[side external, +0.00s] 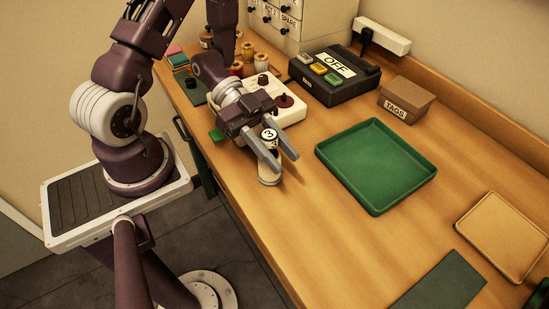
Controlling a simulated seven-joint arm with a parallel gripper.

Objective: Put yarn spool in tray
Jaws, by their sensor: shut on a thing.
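My gripper (281,160) is shut on a pale, upright cylinder (269,179) with a round top marked 3. Its middle is partly hidden by the fingers. I cannot tell whether it is the yarn spool or whether its base touches the table. The green tray (376,168) is empty and lies flat on the table, to the right of my gripper and apart from it. Small red and tan spool-like things (248,50) stand at the back, behind my arm.
A white box with a dark red knob (284,101) is just behind my gripper. A black device with an OFF label (335,66) and a TAGS box (406,99) stand behind the tray. A tan tray (507,236) and a dark green mat (439,284) lie right. The table between gripper and tray is clear.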

